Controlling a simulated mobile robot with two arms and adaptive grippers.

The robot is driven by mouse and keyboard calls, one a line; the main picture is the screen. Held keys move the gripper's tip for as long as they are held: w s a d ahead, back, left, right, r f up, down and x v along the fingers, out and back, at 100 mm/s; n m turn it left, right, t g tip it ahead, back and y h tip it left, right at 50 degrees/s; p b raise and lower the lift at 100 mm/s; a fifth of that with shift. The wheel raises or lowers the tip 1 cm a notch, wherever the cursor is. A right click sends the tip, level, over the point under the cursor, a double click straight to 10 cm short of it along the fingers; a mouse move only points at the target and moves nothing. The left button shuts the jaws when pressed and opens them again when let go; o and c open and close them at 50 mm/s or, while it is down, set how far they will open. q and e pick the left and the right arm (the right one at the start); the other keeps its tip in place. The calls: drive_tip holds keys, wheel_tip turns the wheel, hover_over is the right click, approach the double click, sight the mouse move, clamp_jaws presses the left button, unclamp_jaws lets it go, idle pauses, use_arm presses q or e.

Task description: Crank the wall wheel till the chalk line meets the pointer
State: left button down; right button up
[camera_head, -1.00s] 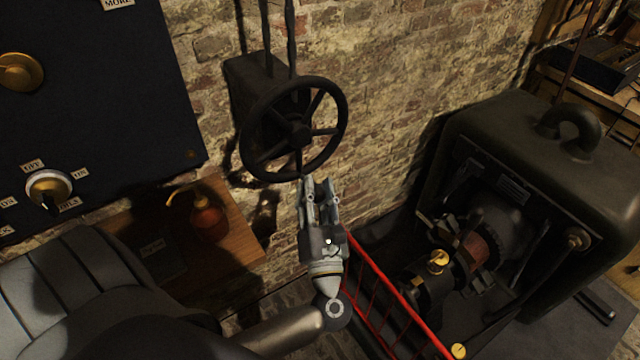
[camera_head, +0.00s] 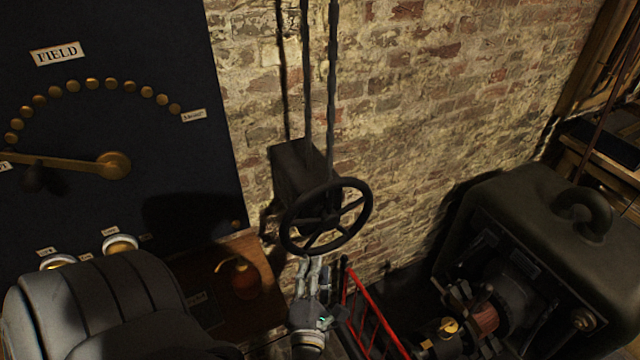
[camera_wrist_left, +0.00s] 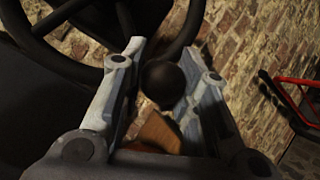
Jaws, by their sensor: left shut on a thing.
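The wall wheel (camera_head: 328,220), a dark spoked handwheel, is mounted on a dark box on the brick wall, with two vertical rods rising above it. In the left wrist view, its dark rim and spokes (camera_wrist_left: 60,62) fill the upper left. My left gripper (camera_head: 310,264) is at the bottom of the wheel rim. In the left wrist view its two grey fingers (camera_wrist_left: 163,62) are shut on a round dark knob (camera_wrist_left: 165,82) at the wheel. I cannot make out the chalk line or the pointer. My right gripper is not in view.
A dark panel (camera_head: 110,210) with a brass lever and studs stands at left. A red railing (camera_head: 372,312) and a dark machine (camera_head: 530,225) stand at right.

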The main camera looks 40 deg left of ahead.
use_arm(q)
drive_tip(key=shift+s+a+r+m+p, duration=0.15)
drive_tip(key=shift+s+r+m+p, duration=0.2)
drive_tip(key=shift+p, duration=0.3)
drive_tip(key=shift+w, duration=0.1)
drive_tip(key=c, duration=1.1)
unclamp_jaws()
drive_tip(key=shift+s+d, duration=0.2)
drive_tip(key=shift+s, duration=0.1)
drive_tip(key=v, duration=1.1)
drive_tip(key=shift+s+d+r, duration=0.2)
drive_tip(key=shift+r, duration=0.05)
